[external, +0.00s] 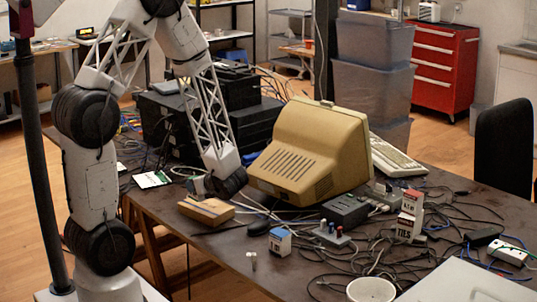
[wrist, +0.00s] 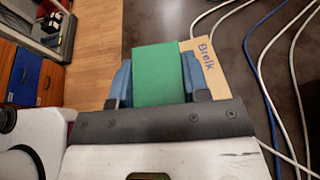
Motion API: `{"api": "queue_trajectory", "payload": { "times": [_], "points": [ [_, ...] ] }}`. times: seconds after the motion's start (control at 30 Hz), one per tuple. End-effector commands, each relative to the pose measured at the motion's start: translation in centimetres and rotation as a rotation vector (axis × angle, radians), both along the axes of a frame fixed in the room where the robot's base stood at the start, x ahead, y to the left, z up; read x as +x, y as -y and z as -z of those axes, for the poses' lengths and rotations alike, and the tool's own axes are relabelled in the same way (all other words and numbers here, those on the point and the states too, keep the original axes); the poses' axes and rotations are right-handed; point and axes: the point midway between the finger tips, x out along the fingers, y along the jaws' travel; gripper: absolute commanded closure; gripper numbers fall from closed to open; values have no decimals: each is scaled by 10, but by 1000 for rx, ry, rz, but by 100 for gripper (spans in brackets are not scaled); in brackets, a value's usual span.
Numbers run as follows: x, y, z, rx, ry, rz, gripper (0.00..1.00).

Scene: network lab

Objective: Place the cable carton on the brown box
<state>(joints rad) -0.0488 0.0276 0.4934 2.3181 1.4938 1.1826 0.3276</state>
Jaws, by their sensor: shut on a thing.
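My gripper (wrist: 157,78) is shut on a green-faced block, which I take to be the cable carton (wrist: 156,72), held between the two blue finger pads. In the external view my gripper (external: 203,185) is low over the table, and the carton is small and hard to make out there. The brown box (external: 206,211) lies flat near the table's front left edge, just below my gripper. In the wrist view the brown box (wrist: 206,62), with "Brelk" written on it, shows behind and right of the carton. I cannot tell whether carton and box touch.
A beige monitor (external: 312,150) stands right of my gripper. A blue-and-white carton (external: 280,242) and red-and-white cartons (external: 410,217) stand on the table (external: 225,248). A dark mouse-like object (external: 257,228) and loose cables lie right of the box. Black equipment stands behind.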

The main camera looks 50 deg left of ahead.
Motion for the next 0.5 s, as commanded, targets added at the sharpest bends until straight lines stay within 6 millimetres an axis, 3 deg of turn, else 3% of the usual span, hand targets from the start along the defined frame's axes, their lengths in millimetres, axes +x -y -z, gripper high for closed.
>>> {"api": "queue_trajectory", "payload": {
  "times": [0.2, 0.5],
  "points": [
    [24, -9, 3, 0, 0, -1, 84],
    [30, -12, 3, 0, 0, 0, 84]
  ]
}}
